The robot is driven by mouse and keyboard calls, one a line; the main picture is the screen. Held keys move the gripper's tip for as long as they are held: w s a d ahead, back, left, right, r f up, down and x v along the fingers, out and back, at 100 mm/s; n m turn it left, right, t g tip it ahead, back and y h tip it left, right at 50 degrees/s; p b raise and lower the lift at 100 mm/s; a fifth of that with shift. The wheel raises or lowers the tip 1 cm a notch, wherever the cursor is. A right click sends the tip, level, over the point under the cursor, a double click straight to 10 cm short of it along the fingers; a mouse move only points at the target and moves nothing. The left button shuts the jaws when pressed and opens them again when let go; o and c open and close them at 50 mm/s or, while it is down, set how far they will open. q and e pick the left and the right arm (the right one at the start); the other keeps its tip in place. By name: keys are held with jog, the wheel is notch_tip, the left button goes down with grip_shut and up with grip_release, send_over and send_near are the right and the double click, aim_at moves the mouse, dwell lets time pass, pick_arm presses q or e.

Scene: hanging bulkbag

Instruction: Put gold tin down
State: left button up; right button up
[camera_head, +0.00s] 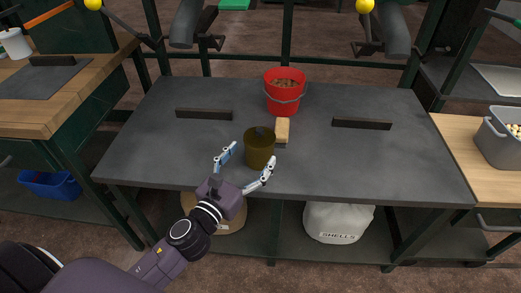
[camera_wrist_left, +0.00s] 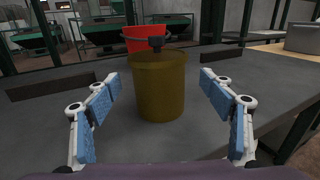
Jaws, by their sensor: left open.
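The gold tin (camera_head: 259,150) stands upright on the dark grey table (camera_head: 330,165), near its front middle. It also shows in the left wrist view (camera_wrist_left: 161,88), centred between the fingers, with a gap on each side. A small dark piece shows at its top. My left gripper (camera_head: 246,167) is open, its fingers spread at the front of the tin and not touching it in the wrist view. My right gripper is not in view.
A red bucket (camera_head: 285,90) with brown contents stands behind the tin. A light wooden block (camera_head: 282,130) lies between them. Dark bars (camera_head: 204,114) and (camera_head: 362,124) stand left and right. A white shells sack (camera_head: 338,222) sits below.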

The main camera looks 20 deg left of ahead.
aim_at(260, 142)
pick_arm(q)
jog(key=w, duration=0.5)
jog(key=shift+w+d, duration=0.2)
jog(key=shift+w, duration=0.1)
jog(key=shift+r, duration=0.1)
jog(key=shift+c, duration=0.6)
jog(key=c, duration=1.5)
jog(key=shift+r, duration=0.1)
jog(key=c, duration=0.3)
jog(key=shift+r, duration=0.1)
